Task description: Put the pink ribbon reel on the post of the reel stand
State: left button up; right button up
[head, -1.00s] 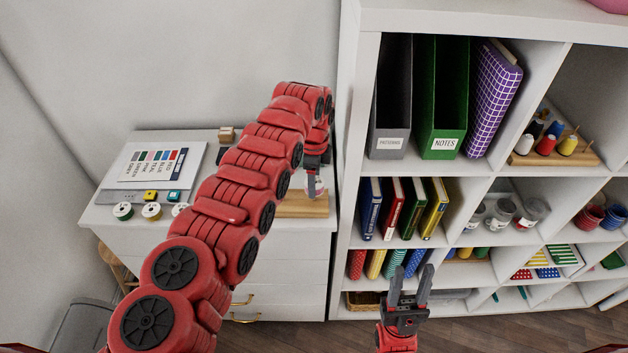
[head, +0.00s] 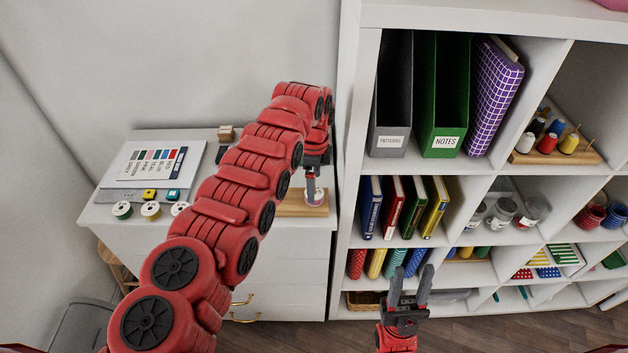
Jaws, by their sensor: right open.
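The pink-and-white reel (head: 314,197) is small, just below my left gripper (head: 312,188), at the right end of the white cabinet top. It is at the wooden base of the reel stand (head: 294,209). The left fingers are at the reel, but they are too small and dark to tell whether they grip it. The post is not visible, and my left arm covers part of the stand. I cannot tell whether the reel is around the post. My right gripper (head: 409,289) is open and empty, in front of the shelf unit, low in the view.
The tall white shelf unit (head: 350,120) closely borders the stand on the right.

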pick_arm(q)
jog(key=shift+r+b, duration=0.3)
jog(key=shift+r, duration=0.15)
notch_tip(320, 180, up, 7)
jog(key=shift+d+r+b, duration=0.15)
jog(key=shift+r+b, duration=0.05)
jog(key=shift+b, duration=0.45)
notch_tip(320, 180, up, 9)
jog(key=p, duration=0.8)
jog(key=shift+a, duration=0.2)
